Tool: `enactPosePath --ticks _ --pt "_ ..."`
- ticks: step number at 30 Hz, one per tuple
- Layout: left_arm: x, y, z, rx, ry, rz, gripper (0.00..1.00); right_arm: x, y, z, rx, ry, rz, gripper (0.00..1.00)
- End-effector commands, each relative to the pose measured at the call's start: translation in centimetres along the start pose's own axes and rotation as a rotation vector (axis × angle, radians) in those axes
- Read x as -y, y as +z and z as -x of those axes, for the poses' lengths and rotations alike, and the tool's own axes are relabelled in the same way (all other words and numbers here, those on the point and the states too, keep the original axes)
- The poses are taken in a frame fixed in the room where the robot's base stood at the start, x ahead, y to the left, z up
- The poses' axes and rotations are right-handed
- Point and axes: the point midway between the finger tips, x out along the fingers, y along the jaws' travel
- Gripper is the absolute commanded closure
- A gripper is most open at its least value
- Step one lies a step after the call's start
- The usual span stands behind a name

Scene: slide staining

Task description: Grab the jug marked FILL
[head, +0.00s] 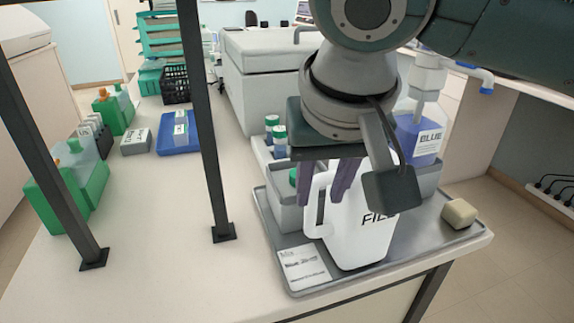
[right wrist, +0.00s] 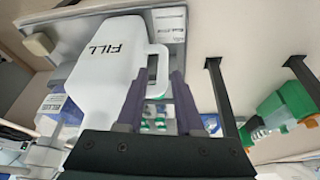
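The white jug (head: 352,238) marked FILL stands upright on a grey metal tray (head: 440,243) at the bench's right end. Its handle faces left in the head view. The jug also shows in the right wrist view (right wrist: 104,78), with its handle (right wrist: 161,66) toward the fingers. My right gripper (head: 324,195) is open, its purple fingers pointing down at the handle. In the right wrist view the fingers (right wrist: 156,86) are apart, with the handle between their tips as seen. Contact cannot be told. My right arm hides the jug's top in the head view. My left gripper is not in view.
A bottle labelled BLUE (head: 420,137) stands behind the jug. A cream block (head: 459,213) and a printed card (head: 303,267) lie on the tray. Green-capped bottles (head: 279,137) stand behind.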

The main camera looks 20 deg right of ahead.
Motion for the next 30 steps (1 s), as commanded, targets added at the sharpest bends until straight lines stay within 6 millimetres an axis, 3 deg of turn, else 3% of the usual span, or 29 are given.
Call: enactPosePath --ticks 15,23,30 --pt "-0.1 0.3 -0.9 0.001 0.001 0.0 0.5 0.4 0.2 -6.3 -0.002 -0.001 0.002 0.64" --pt "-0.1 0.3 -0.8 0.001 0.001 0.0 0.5 0.4 0.1 -6.6 -0.003 -0.002 0.003 0.64" --pt "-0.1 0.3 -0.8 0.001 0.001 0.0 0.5 0.4 0.1 -6.5 -0.003 -0.002 0.003 0.9"
